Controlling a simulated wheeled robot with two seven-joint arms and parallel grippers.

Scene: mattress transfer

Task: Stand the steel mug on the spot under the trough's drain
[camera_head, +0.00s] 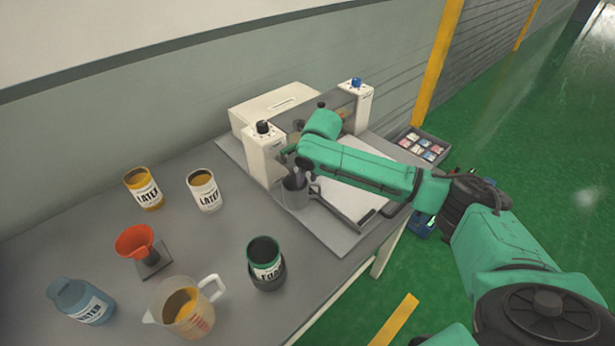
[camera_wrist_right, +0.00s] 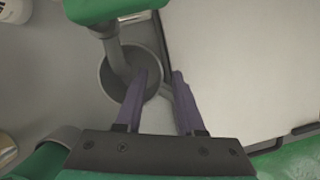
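The steel mug (camera_head: 295,196) stands upright on the light grey base board (camera_head: 340,244) beside the trough apparatus (camera_head: 263,157), near its left post. In the right wrist view, a grey drain pipe (camera_wrist_right: 113,50) overlaps the mug's mouth (camera_wrist_right: 116,84) from above; any gap in height cannot be judged. My right gripper (camera_wrist_right: 160,72) is pointed down at the mug. Its purple fingers are apart, one over the mug's mouth and the other outside the rim near the handle (camera_wrist_right: 167,91). The spot beneath the mug is hidden. My left gripper is out of view.
A white sheet on a dark-edged frame (camera_head: 350,180) lies right of the mug. The table's front edge is close.

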